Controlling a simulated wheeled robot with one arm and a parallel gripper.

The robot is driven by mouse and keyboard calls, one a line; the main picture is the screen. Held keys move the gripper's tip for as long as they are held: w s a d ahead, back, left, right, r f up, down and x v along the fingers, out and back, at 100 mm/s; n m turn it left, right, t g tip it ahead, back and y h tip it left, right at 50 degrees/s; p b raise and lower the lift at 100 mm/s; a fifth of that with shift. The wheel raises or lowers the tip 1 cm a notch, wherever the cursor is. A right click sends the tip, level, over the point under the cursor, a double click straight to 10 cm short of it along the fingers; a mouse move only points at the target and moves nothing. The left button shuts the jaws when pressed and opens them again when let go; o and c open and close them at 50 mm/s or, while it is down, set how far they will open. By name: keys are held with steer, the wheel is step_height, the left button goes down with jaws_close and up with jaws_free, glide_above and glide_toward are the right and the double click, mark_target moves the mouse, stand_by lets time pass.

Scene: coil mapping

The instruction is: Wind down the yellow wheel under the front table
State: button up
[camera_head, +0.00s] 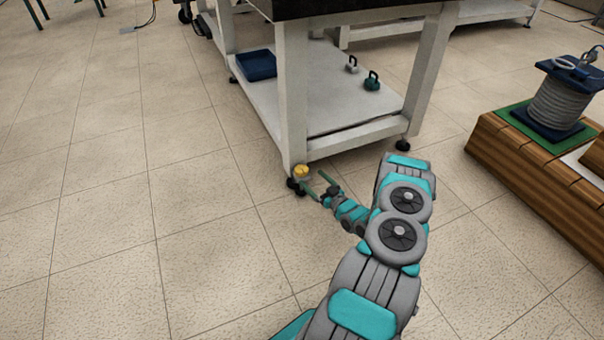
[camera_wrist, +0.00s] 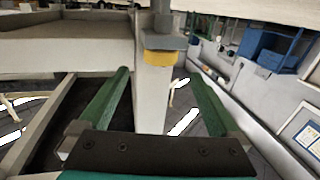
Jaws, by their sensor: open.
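The yellow wheel (camera_head: 301,171) sits low at the foot of the front table's near leg, just above a dark caster. The front table (camera_head: 294,95) has white legs, a dark top and a lower shelf. My gripper (camera_head: 313,184) is open, low by the floor, just right of and close to the wheel. In the wrist view the yellow wheel (camera_wrist: 160,57) shows between the lines of my two green fingers, just beyond their tips, under a grey fitting. My gripper (camera_wrist: 156,76) holds nothing. I see no clear contact with the wheel.
A blue tray (camera_head: 256,65) and two kettlebell-shaped weights (camera_head: 372,82) are on the lower shelf. A wooden platform (camera_head: 500,155) at the right carries a grey coil (camera_head: 557,100) on a green mat. The tiled floor left of the table is clear.

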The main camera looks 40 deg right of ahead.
mark_target(305, 173)
steer(key=shift+w, duration=2.75)
steer(key=shift+c, duration=0.2)
steer(key=c, duration=1.3)
steer(key=shift+a+h, duration=0.15)
steer(key=shift+h, duration=0.15)
